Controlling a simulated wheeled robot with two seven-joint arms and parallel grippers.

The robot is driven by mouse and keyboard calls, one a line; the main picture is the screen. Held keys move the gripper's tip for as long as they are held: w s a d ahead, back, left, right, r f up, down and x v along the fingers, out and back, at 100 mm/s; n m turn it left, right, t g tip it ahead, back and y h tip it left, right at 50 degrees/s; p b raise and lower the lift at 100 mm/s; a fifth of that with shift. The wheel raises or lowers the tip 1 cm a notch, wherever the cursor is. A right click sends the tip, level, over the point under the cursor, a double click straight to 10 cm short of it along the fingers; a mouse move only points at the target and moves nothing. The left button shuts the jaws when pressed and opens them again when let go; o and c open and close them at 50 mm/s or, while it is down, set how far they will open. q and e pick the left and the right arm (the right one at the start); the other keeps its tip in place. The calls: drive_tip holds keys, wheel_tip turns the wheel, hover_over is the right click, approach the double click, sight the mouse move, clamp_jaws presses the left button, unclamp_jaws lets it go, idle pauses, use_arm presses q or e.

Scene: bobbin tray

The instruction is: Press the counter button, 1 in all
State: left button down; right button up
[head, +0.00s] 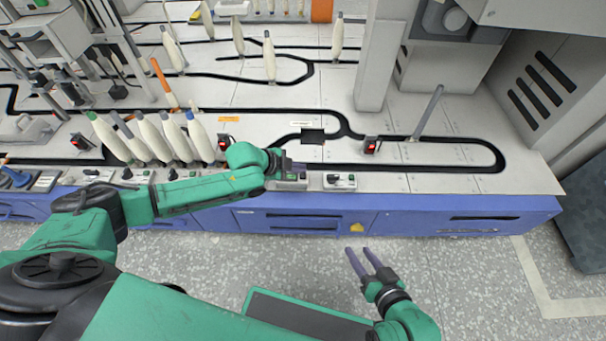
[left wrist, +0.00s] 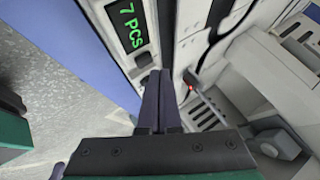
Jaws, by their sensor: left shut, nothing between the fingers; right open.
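The counter (head: 290,184) is a small box on the front edge of the machine table, partly behind my left gripper in the head view. In the left wrist view its display (left wrist: 130,25) reads "7 PCS" in green. A dark button-like patch (left wrist: 143,60) sits below the display, close to the fingertips. My left gripper (head: 301,166) is shut and empty, its fingertips at the counter; contact cannot be told. Its fingers (left wrist: 156,74) also show in the left wrist view. My right gripper (head: 358,250) is open and empty, in front of the blue table side.
A switch box (head: 340,181) stands just right of the counter. Several white bobbins (head: 152,137) stand left of my left gripper. A red-lit sensor (head: 371,145) and a grey slanted rod (head: 428,112) stand farther right. The table's front right is mostly clear.

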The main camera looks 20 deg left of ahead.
use_arm(q)
drive_tip(key=shift+f, duration=0.4)
idle(0.3)
drive_tip(key=shift+f+b, duration=0.3)
drive_tip(key=shift+f, duration=0.2)
idle(0.4)
drive_tip(key=shift+r+p, duration=0.9)
drive_tip(key=shift+p, duration=0.15)
wheel_tip(320, 180, up, 5)
drive_tip(key=p, duration=0.5)
